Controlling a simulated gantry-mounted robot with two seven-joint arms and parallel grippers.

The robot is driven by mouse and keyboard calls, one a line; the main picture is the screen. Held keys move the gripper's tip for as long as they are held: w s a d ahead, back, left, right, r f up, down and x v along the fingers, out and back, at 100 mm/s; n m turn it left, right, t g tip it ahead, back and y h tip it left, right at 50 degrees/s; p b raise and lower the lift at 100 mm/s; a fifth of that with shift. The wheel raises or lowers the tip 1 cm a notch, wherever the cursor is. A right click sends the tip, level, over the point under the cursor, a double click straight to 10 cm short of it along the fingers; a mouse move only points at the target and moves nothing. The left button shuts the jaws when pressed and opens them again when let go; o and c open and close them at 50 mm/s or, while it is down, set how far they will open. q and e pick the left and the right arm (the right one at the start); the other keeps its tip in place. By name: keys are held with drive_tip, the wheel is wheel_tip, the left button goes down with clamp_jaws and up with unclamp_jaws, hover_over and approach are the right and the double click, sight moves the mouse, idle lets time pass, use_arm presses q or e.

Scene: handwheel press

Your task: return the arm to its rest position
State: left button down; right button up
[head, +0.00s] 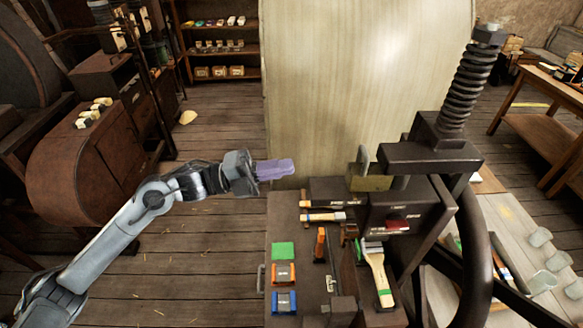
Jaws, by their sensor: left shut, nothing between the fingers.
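My left arm (110,238) comes in from the lower left and reaches toward the middle of the head view. Its gripper (284,168) has purple fingers that are shut with nothing between them. The gripper is in the air near the far left corner of the dark tool bench (310,262), left of the press. The dark press (425,158) has an upright threaded screw (468,82) and a large curved wheel (478,265) at the right. My left gripper is apart from both. My right gripper is not in view.
On the bench lie a wide brush (377,272), an orange block (283,273), a blue block (284,301) and a green piece (283,250). A pale panel (365,85) stands behind. A brown cabinet (85,155) is at the left. The floor (205,265) beneath the arm is mostly clear.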

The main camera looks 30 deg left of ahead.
use_arm(q)
drive_tip(key=shift+a, duration=0.1)
idle(0.4)
drive_tip(key=s+d+f+n+t+y, duration=0.1)
drive_tip(key=s+d+f+n+y, duration=0.3)
drive_tip(key=f, duration=0.4)
drive_tip(key=s+d+f+n+t+y, duration=0.1)
drive_tip(key=s+d+f+n+y, duration=0.15)
drive_tip(key=f+n, duration=0.45)
drive_tip(key=s+d+f+n+t+y, duration=0.1)
drive_tip(key=s+d+f+n+y, duration=0.15)
drive_tip(key=d+f+n, duration=0.4)
drive_tip(key=s+a+f+n+g+y, duration=0.4)
drive_tip(key=s+f+n+y, duration=0.15)
drive_tip(key=f, duration=0.25)
drive_tip(key=s+a+f+n+g+y, duration=0.1)
drive_tip(key=s+a+f+n+g, duration=0.1)
drive_tip(key=s+g, duration=0.25)
drive_tip(key=s+a+f+n+g+y, duration=0.1)
drive_tip(key=s+n+g, duration=0.15)
drive_tip(key=s, duration=0.35)
wheel_tip(320, 180, up, 16)
drive_tip(key=p, duration=1.6)
drive_tip(key=shift+m, duration=0.35)
